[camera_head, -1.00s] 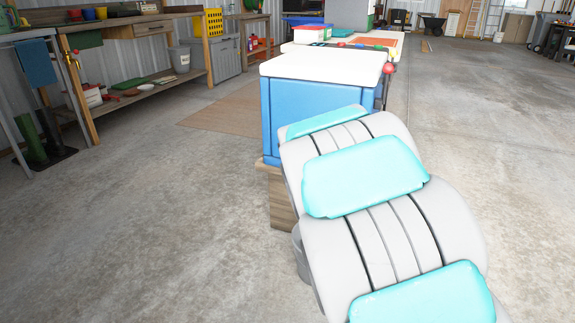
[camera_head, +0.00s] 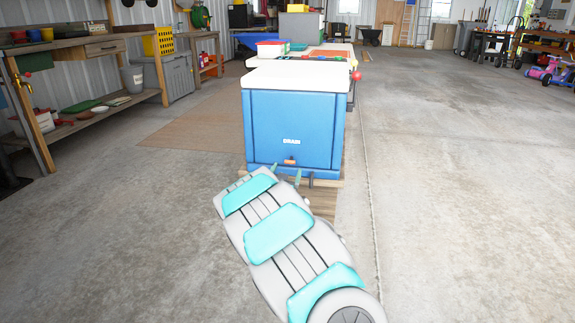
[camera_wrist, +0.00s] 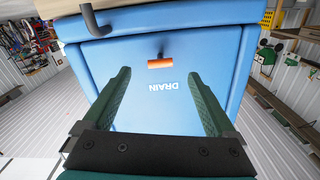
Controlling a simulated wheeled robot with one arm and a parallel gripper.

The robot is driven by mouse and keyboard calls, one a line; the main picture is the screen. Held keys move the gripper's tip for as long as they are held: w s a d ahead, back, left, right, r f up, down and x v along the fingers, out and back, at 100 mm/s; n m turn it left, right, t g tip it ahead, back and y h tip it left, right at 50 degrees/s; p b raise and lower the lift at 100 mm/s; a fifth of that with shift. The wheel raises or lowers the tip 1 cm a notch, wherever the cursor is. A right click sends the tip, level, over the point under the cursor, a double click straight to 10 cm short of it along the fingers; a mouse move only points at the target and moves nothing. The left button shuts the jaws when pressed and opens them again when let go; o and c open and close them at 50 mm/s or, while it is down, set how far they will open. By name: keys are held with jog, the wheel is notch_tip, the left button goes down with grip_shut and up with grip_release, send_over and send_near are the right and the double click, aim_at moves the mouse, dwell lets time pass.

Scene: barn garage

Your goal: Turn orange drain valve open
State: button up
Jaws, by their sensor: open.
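The orange drain valve (camera_head: 290,161) is a small bar low on the front of the blue cooler (camera_head: 270,115), just below the white DRAIN label. In the wrist view the valve (camera_wrist: 160,63) appears upside down, above the label, and lies roughly crosswise. My gripper (camera_wrist: 157,75) is open and empty. Its two green fingers point at the cooler's front panel, with the valve in line between them and apart from both. In the head view my gripper (camera_head: 286,174) is at the cooler's lower front, just below the valve.
The cooler has a white lid (camera_head: 298,74) and stands on a wooden base (camera_head: 325,200). A black hook (camera_wrist: 95,20) sticks out near its lower edge. A workbench (camera_head: 75,42) runs along the left wall. The concrete floor to the right is open.

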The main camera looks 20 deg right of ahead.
aim_at(290, 163)
jog(key=shift+x, duration=3.15)
jog(key=c, duration=1.3)
